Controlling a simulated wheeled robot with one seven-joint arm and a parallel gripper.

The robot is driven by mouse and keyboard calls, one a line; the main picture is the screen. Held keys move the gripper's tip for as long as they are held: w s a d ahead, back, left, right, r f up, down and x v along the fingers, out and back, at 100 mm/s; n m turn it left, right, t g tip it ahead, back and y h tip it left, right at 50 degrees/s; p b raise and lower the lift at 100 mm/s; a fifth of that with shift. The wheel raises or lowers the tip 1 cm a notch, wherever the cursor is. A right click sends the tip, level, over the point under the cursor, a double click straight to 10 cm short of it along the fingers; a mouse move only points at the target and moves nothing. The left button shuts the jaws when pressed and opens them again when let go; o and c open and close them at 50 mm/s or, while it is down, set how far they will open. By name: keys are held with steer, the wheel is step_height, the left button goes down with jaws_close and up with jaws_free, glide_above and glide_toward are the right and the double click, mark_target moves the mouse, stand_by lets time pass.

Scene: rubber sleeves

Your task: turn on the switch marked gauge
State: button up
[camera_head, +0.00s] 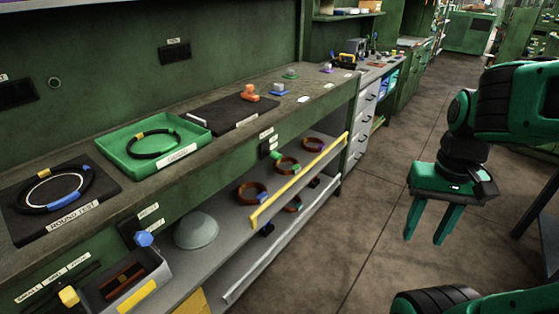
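My gripper (424,240) hangs over the floor at the right, well clear of the bench. Its two green fingers point down, apart, with nothing between them. On the bench front sits a dark control with a green knob (276,155), under small labels too blurred to read. Further left along the front is a dark control with a blue knob (145,238), also with small labels. A yellow knob (68,296) shows at the lower left, below another label row. I cannot tell which of these is marked gauge.
The bench (240,142) carries a green tray (196,121) with a ring, a round test mat (106,188) and a dark mat (220,116). A lower shelf with a yellow rail (300,180) holds rings and a grey bowl (196,231). The floor (360,240) between bench and gripper is clear.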

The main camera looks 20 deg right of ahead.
steer(key=w+a+f+n+t+y, duration=0.15)
steer(key=w+f+n, duration=0.4)
steer(key=w, duration=0.75)
steer(key=t+y, duration=1.1)
steer(key=t, duration=0.1)
glide_toward(280, 158)
steer(key=shift+h, duration=0.35)
steer(key=x, duration=1)
steer(key=shift+w+a+r, duration=0.15)
steer(key=shift+c, duration=0.3)
jaws_close()
